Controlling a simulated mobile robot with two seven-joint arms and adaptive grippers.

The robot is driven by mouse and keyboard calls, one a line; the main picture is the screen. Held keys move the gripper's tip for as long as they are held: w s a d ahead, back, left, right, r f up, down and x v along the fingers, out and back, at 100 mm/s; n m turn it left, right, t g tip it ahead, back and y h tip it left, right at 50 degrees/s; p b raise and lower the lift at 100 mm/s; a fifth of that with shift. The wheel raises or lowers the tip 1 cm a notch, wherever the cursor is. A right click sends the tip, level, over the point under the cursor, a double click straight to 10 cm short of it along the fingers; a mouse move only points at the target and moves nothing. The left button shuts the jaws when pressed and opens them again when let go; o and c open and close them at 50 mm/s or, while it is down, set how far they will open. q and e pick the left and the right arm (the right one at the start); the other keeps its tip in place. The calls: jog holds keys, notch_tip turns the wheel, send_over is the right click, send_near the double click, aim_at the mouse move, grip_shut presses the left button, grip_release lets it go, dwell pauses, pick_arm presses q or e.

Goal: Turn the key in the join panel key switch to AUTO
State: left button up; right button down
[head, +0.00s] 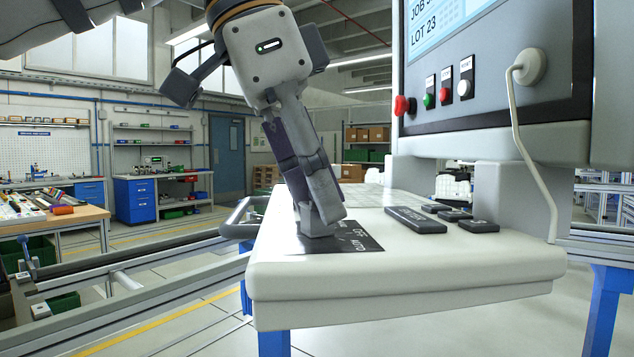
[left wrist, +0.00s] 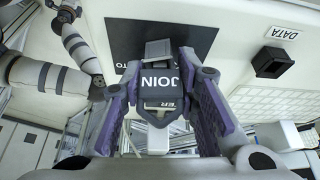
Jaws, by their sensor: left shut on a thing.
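The join panel key switch sits on a dark label plate (head: 360,243) on the white console's sloping top, with OFF and AUTO printed on it. My left gripper (head: 322,222) points down onto this plate, its fingertips closed around the key. In the left wrist view, a dark tag marked JOIN (left wrist: 158,83) lies between the two purple-padded fingers of my left gripper (left wrist: 160,72). A grey block (left wrist: 158,48) shows just beyond the tag, over the dark plate (left wrist: 200,38). The fingers hide most of the key, and its exact setting cannot be told. My right gripper is not in view.
Above stands a screen housing with a red button (head: 404,105), other buttons and a hanging white cable (head: 530,140). In the left wrist view, a DATA socket (left wrist: 272,62) sits to the right. Rails run left of the console.

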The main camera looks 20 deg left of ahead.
pick_arm(q)
jog(key=shift+m+g, duration=0.4)
jog(key=shift+m, duration=0.4)
jog(key=m+g, duration=0.1)
jog(key=m, duration=0.3)
jog(key=shift+f+m+g+h, duration=0.1)
jog(key=shift+m+g+h, duration=0.2)
jog(key=shift+g, duration=0.1)
jog(key=m, duration=0.2)
jog(key=m+g, duration=0.1)
jog(key=m, duration=0.1)
jog(key=shift+w+g, duration=0.1)
jog(key=shift+g, duration=0.2)
jog(key=o, duration=1.1)
jog(key=shift+c, duration=0.2)
jog(key=shift+o, duration=0.7)
jog(key=shift+s, duration=0.2)
jog(key=o, duration=0.5)
